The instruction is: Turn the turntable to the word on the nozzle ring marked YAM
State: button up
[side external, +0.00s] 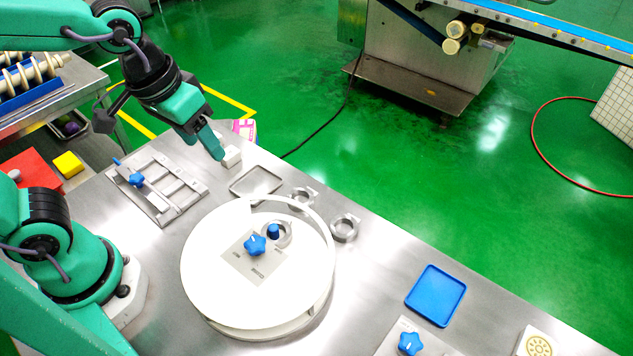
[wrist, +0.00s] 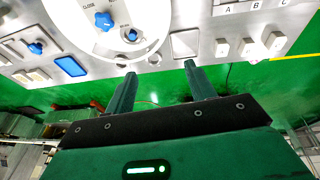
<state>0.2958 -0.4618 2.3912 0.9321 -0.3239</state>
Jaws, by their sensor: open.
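The white round turntable (side external: 210,275) lies on the steel table in the side view, with a raised curved rim at its far side. A grey square plate (side external: 240,268) on it carries a blue star knob (side external: 255,244), a grey ring with a blue knob (side external: 273,231), and tiny dark labels. Turntable (wrist: 75,28) and star knob (wrist: 103,20) also show at the upper left of the wrist view. I cannot read YAM anywhere. My gripper (side external: 222,157) is open and empty, up and left of the turntable, apart from it; both fingers (wrist: 158,70) show in the wrist view.
A white block (side external: 231,156) appears beside my fingertips. Two loose metal rings (side external: 344,228) and a shallow grey tray (side external: 256,183) lie just beyond the turntable. A slotted fixture (side external: 165,190) stands left, a blue tray (side external: 436,295) right. Bare table lies between turntable and blue tray.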

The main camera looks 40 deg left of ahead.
aim_at(255, 242)
jog(key=d+f+g, duration=0.1)
jog(key=d+f, duration=0.1)
jog(key=d, duration=0.2)
jog(key=s+d+f+g, duration=0.1)
jog(key=d+f, duration=0.1)
jog(key=d, duration=0.1)
jog(key=d+f+g+y, duration=0.1)
jog(key=d+f, duration=0.1)
jog(key=d, duration=0.2)
jog(key=shift+s+d, duration=0.3)
jog(key=shift+f, duration=3.85)
grip_shut()
